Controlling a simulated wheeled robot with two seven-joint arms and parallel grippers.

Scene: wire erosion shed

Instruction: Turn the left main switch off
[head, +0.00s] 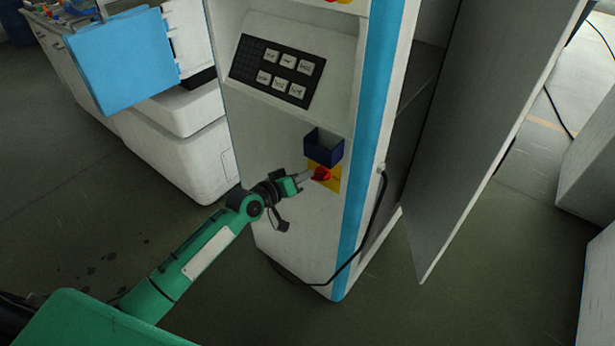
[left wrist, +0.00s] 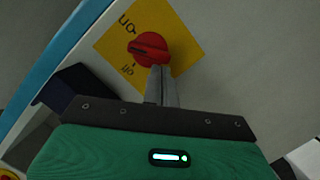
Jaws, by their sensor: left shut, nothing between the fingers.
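The main switch is a red rotary knob (head: 321,173) on a yellow plate (head: 335,184), low on the front of a white cabinet. In the left wrist view the knob (left wrist: 148,48) has a raised bar lying roughly across the picture, and the yellow plate (left wrist: 185,30) bears ON and OFF labels. My left gripper (head: 306,176) is shut and empty, its fingertips right at the knob. In the left wrist view the fingers (left wrist: 161,72) overlap the knob's lower edge; I cannot tell whether they touch it. My right gripper is not in view.
A dark blue open box (head: 324,148) sticks out just above the switch. A keypad panel (head: 278,71) is higher on the cabinet. A black cable (head: 376,213) hangs at its right side, near a grey panel (head: 470,150).

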